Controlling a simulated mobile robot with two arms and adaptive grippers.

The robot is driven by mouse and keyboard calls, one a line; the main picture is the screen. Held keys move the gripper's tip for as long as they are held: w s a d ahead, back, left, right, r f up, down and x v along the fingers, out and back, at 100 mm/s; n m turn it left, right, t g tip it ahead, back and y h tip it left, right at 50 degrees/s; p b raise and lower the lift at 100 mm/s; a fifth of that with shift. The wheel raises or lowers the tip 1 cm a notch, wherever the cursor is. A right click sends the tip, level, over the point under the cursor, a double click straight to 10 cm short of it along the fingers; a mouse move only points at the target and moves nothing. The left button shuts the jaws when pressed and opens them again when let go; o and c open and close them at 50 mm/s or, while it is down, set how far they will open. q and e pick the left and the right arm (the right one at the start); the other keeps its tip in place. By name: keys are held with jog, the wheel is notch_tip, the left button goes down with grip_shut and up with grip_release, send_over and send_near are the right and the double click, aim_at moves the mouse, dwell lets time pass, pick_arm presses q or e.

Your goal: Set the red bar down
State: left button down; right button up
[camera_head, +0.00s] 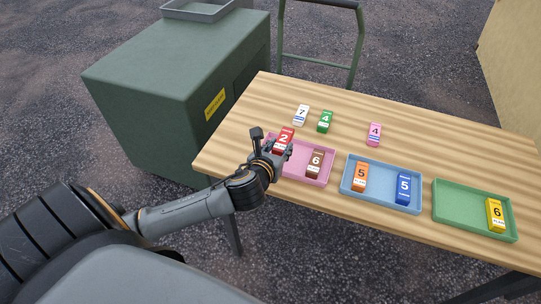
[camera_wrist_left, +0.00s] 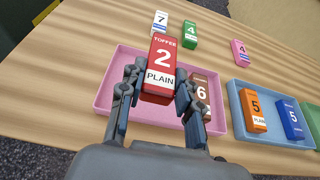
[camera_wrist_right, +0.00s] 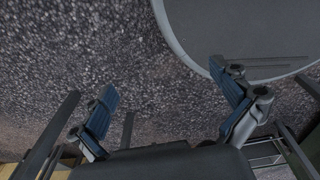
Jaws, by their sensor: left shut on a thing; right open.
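The red bar (camera_head: 284,139), marked 2, is held by my left gripper (camera_head: 273,153) over the left part of the pink tray (camera_head: 321,180). In the left wrist view the red bar (camera_wrist_left: 161,66) reads TOFFEE and PLAIN, and the fingers of my left gripper (camera_wrist_left: 157,93) are shut on its two sides. I cannot tell whether its base touches the pink tray (camera_wrist_left: 104,97).
A blue tray (camera_head: 381,202) holds an orange bar (camera_head: 360,176) and a blue bar (camera_head: 404,188). A green tray (camera_head: 462,212) holds a yellow bar (camera_head: 496,213).

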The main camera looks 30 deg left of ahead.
pick_arm(q)
jog(key=a+f, duration=0.1)
jog(key=w+a+f, duration=0.1)
jog(key=f, duration=0.1)
jog(key=shift+a+f, duration=0.3)
jog(key=shift+a+f+b, duration=0.15)
jog(key=shift+f, duration=0.8)
jog(key=shift+a+f+b, duration=0.15)
jog(key=shift+f, duration=0.75)
jog(key=shift+f, duration=0.15)
jog(key=c, duration=1.2)
grip_release()
